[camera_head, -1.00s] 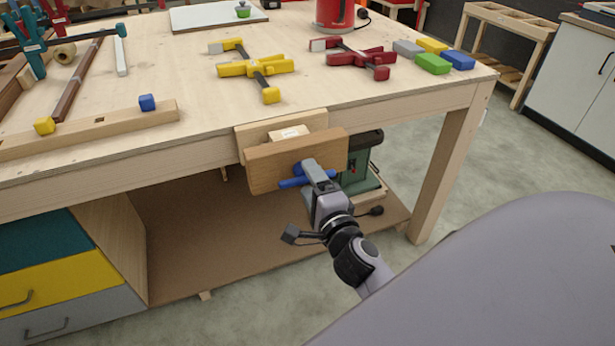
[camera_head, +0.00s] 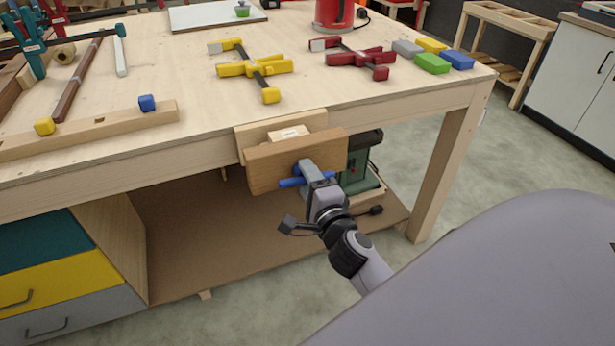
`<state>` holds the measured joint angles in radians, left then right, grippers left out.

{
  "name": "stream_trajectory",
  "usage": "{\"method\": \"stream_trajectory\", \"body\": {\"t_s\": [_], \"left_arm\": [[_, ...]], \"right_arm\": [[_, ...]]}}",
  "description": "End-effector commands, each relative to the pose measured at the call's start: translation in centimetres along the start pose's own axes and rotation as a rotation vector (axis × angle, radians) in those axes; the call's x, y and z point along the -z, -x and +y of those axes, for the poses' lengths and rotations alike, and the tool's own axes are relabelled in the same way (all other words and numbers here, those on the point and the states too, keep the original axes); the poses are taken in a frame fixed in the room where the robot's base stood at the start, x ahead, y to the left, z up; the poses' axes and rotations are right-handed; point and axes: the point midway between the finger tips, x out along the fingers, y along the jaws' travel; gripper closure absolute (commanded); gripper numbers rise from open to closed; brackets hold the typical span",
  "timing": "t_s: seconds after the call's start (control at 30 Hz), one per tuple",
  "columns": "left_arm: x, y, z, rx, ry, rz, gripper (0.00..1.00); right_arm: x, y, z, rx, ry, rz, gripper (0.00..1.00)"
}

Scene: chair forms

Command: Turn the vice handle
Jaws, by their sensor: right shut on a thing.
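The wooden vice (camera_head: 270,168) is mounted on the front edge of the workbench. Its blue handle (camera_head: 290,183) sticks out in front of the front jaw and lies nearly level, its left end a little lower. My right gripper (camera_head: 311,176) is shut on the handle near its middle and hides part of it. A pale wooden block (camera_head: 289,133) sits between the jaws of the vice. My left gripper does not show.
Yellow clamps (camera_head: 252,68), red clamps (camera_head: 355,56) and several coloured blocks (camera_head: 432,63) lie on the workbench top (camera_head: 200,95). A green machine (camera_head: 358,165) stands on the lower shelf behind my gripper. Drawers (camera_head: 60,285) are at lower left.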

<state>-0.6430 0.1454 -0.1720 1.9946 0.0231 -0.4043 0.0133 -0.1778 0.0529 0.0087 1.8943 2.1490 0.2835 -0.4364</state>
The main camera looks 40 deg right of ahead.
Motion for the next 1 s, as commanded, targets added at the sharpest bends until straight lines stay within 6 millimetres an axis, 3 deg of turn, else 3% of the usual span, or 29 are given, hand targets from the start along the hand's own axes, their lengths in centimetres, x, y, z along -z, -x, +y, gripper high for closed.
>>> {"method": "stream_trajectory", "body": {"t_s": [0.3,0.67,0.7,0.77,1.0], "left_arm": [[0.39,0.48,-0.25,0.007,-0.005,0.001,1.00],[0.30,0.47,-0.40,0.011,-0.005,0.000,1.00],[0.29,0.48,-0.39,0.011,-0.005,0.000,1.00],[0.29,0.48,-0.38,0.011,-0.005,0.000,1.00],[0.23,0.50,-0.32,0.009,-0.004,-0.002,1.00]], "right_arm": [[-0.04,0.04,-0.04,-0.002,-0.145,0.000,0.89],[-0.05,0.07,0.08,-0.002,-0.159,-0.001,0.89],[-0.05,0.07,0.08,-0.003,-0.158,-0.001,0.48],[-0.05,0.06,0.08,-0.002,-0.158,-0.001,0.32],[-0.03,0.04,0.04,-0.002,-0.157,-0.001,0.32]]}}
